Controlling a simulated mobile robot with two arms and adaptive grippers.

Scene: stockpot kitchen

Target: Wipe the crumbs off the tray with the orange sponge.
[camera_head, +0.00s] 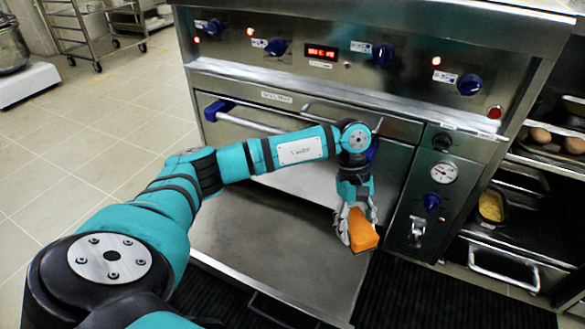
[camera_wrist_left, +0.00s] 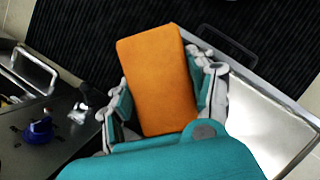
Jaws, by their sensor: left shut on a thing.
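The orange sponge (camera_head: 364,231) is held in my left gripper (camera_head: 357,220), which is shut on it. In the left wrist view the sponge (camera_wrist_left: 158,80) sits between the fingers of my left gripper (camera_wrist_left: 165,90). The tray (camera_head: 270,245) looks like the flat metal surface in front of the oven, and the sponge is over its right edge. Part of this surface also shows in the left wrist view (camera_wrist_left: 262,125). I cannot tell whether the sponge touches it. No crumbs can be made out. My right gripper is not in view.
The oven front (camera_head: 250,125) with blue knobs stands behind my arm. A control panel (camera_head: 437,190) with a gauge is right of the gripper. Shelves (camera_head: 540,160) with eggs and pans are at the far right. A black ribbed mat (camera_head: 450,295) lies in front.

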